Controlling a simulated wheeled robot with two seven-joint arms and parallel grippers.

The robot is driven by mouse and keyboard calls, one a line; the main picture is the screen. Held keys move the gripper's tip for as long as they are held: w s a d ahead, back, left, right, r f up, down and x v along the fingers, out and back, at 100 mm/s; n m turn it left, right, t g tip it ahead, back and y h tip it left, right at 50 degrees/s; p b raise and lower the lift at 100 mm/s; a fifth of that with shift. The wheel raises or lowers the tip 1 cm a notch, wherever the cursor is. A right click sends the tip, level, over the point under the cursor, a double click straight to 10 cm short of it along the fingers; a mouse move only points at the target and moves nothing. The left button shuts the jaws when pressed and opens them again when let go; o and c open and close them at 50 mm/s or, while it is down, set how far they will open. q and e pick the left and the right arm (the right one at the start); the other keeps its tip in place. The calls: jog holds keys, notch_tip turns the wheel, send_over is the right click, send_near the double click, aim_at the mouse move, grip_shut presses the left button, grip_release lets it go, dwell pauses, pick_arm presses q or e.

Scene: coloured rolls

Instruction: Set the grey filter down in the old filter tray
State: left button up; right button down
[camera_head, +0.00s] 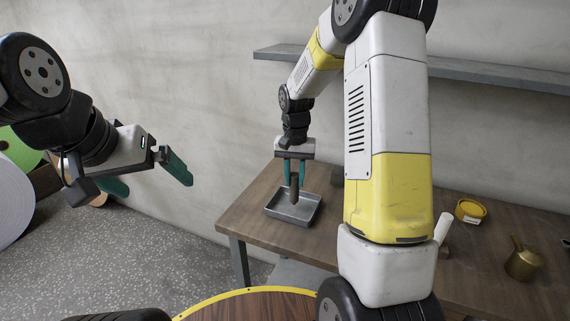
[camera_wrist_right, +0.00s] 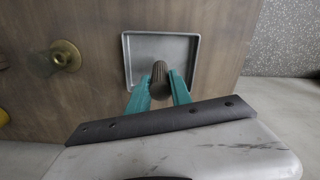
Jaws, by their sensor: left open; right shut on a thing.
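The grey filter (camera_head: 294,190) is a small dark grey-brown ribbed cylinder. My right gripper (camera_head: 294,180) is shut on it and holds it upright over the old filter tray (camera_head: 292,216), a shallow grey metal tray on the table. In the right wrist view, the filter (camera_wrist_right: 159,72) sits between the teal fingers of the gripper (camera_wrist_right: 158,88), in front of the tray (camera_wrist_right: 128,62). I cannot tell whether the filter touches the tray floor. My left gripper (camera_head: 150,178) is open and empty, off to the left, away from the table.
The wooden table (camera_head: 245,212) also bears a yellow round container (camera_head: 470,211), a brass pot (camera_head: 522,262) and a white cylinder (camera_head: 443,228) partly behind my right arm. A grey shelf (camera_head: 490,74) runs along the wall above. Large rolls (camera_head: 12,195) stand at the far left.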

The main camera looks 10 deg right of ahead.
jog(key=shift+f, duration=0.7)
dwell(0.4)
jog(key=c, duration=1.1)
grip_release()
